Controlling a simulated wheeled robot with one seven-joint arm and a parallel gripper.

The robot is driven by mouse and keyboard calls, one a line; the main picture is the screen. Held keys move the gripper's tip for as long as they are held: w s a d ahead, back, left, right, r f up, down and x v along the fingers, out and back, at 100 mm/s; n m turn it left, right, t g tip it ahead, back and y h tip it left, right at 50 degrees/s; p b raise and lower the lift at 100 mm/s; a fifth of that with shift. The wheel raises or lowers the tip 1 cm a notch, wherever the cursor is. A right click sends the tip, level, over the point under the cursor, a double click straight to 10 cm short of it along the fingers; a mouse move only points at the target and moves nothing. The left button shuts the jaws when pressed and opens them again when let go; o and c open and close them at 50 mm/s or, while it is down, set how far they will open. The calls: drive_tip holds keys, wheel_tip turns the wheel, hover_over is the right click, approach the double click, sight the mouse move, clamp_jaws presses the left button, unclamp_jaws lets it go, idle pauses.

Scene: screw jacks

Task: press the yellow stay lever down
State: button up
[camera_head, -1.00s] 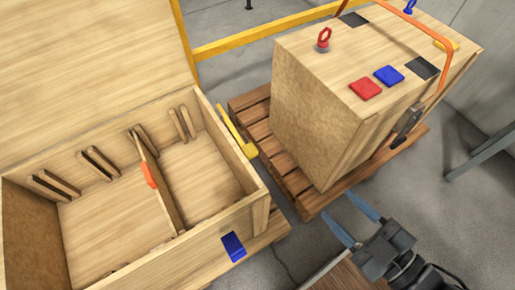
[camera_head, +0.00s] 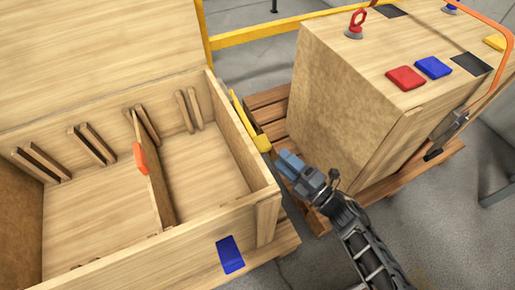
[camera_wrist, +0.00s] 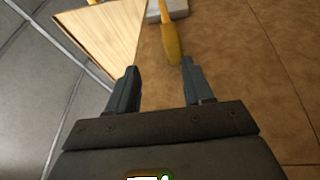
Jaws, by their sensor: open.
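The yellow stay lever (camera_head: 246,120) is a slim bar with a wider block at its lower end. It slants along the outside of the open crate's right wall (camera_head: 236,140). In the wrist view the yellow lever (camera_wrist: 171,42) shows just beyond the fingertips, nearer the right finger. My gripper (camera_head: 286,162) is open with nothing between its fingers. It is in the gap between the two crates, just below and right of the lever's lower end. In the wrist view my two fingers (camera_wrist: 160,72) are spread apart. I cannot tell whether a finger touches the lever.
The closed crate (camera_head: 345,110) stands close on the right on a pallet (camera_head: 268,104), with red and blue pads on top. The open crate has an orange-tabbed divider (camera_head: 140,158) and a blue patch (camera_head: 230,254) on its front. The gap between the crates is narrow.

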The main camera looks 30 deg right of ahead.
sight(259, 143)
drive_tip(key=w, duration=0.1)
drive_tip(key=w+f+n, duration=0.1)
drive_tip(key=w+y, duration=0.1)
drive_tip(key=shift+w+a+f+n+b, duration=0.15)
drive_tip(key=shift+a+f+n+b, duration=0.15)
drive_tip(key=shift+a+b, duration=0.05)
drive_tip(key=shift+b+x, duration=0.35)
drive_tip(key=shift+x, duration=3.5)
drive_tip(key=shift+c, duration=0.4)
clamp_jaws()
